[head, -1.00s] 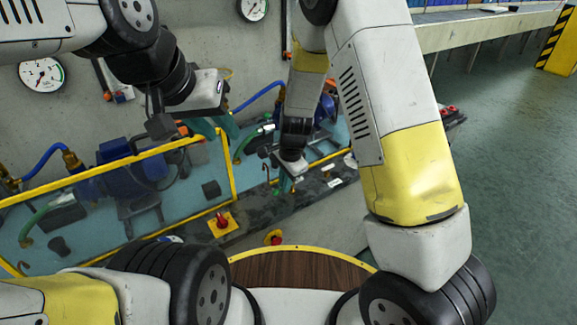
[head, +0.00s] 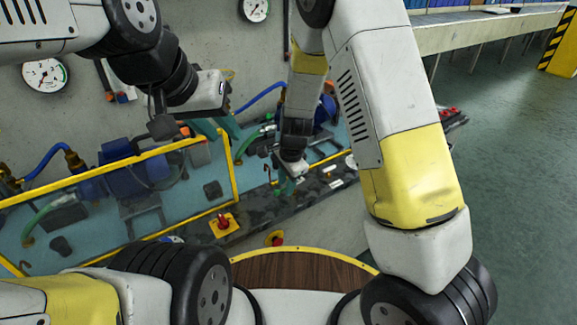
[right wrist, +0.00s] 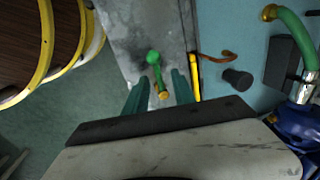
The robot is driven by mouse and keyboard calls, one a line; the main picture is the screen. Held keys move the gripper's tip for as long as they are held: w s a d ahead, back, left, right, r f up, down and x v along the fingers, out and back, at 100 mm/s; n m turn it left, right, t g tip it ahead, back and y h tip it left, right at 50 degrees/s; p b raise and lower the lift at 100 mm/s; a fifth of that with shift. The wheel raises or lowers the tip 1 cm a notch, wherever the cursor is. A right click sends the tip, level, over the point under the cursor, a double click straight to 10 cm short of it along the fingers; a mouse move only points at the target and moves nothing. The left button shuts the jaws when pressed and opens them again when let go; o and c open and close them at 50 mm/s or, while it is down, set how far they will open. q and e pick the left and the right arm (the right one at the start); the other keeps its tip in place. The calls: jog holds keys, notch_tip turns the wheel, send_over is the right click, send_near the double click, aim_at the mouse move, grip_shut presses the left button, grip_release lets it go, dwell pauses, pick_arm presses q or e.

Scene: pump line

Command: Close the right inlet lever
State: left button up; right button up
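The inlet lever has a green handle with a round green knob (right wrist: 153,58) and a yellow-brass end near the grey bench edge. In the right wrist view my right gripper (right wrist: 160,94) is open, one teal finger on each side of the lever's lower part, with visible gaps. In the head view my right gripper (head: 286,180) is low over the front of the bench, and the lever is mostly hidden there. My left gripper (head: 217,127) hangs above the yellow-framed guard, its teal fingers apart and empty.
A clear guard with a yellow frame (head: 234,170) stands left of the right arm. A red knob on a yellow plate (head: 222,224) and a red button (head: 275,239) are at the front. Blue pumps and hoses lie behind. A gauge (head: 45,75) is on the wall.

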notch_tip(320, 180, up, 8)
jog(key=s, duration=0.1)
jog(key=shift+s+d+f, duration=0.15)
jog(key=shift+d+f, duration=0.05)
jog(key=shift+d, duration=0.25)
